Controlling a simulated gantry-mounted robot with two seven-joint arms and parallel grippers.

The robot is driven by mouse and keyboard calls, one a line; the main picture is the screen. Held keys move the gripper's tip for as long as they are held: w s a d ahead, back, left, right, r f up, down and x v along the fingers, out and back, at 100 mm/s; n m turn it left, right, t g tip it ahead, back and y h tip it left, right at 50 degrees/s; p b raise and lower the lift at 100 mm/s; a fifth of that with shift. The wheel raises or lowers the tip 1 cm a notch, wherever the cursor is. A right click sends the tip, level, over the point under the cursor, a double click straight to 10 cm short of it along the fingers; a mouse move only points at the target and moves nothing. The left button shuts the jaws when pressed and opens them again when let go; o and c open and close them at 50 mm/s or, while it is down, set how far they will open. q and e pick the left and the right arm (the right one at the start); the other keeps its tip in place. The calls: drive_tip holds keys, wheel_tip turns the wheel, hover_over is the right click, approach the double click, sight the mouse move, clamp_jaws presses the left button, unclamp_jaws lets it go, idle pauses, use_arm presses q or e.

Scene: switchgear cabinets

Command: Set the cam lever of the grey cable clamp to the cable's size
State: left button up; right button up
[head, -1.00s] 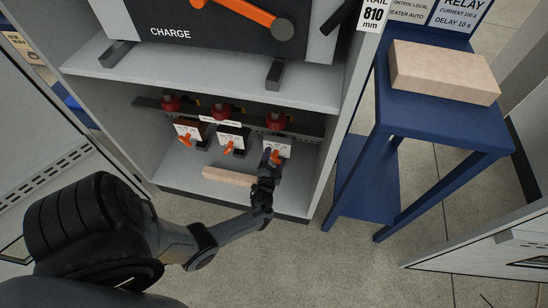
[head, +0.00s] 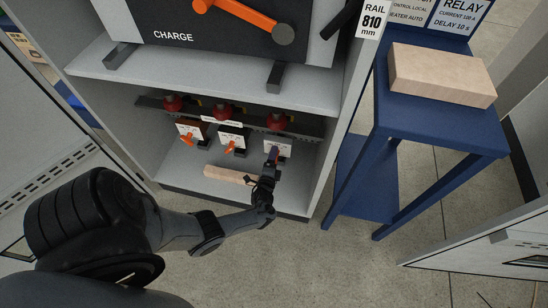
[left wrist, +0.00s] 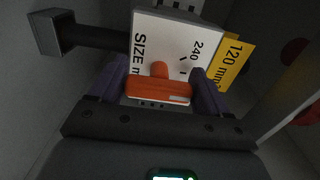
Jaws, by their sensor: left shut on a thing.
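The grey cable clamp (head: 284,148) is the rightmost of a row of clamps on the cabinet's lower level. In the left wrist view its white plate (left wrist: 176,42) reads "SIZE" and "240"; other markings are cut off or hidden. Its orange cam lever (left wrist: 158,88) lies crosswise between the two purple fingers of my left gripper (left wrist: 158,92), which is shut on it. In the head view my left gripper (head: 272,158) is in front of the clamp and hides the lever. A yellow tag (left wrist: 232,60) beside the plate reads "120 mm". My right gripper is not in view.
Two more clamps, one brown (head: 190,130) and one dark (head: 232,141), have orange levers just left. Red parts (head: 221,112) sit above the row. A wooden block (head: 228,175) lies on the cabinet floor below. A blue stand (head: 400,118) is outside at right.

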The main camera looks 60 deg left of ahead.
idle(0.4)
use_arm(q)
drive_tip(key=o, duration=1)
drive_tip(key=shift+c, duration=0.2)
drive_tip(key=shift+s+d+p, duration=0.3)
drive_tip(key=shift+s+d, duration=0.1)
drive_tip(key=shift+d, duration=0.05)
drive_tip(key=p+v, duration=0.3)
drive_tip(key=v, duration=0.6)
drive_tip(key=shift+s+d, duration=0.25)
drive_tip(key=shift+s, duration=0.1)
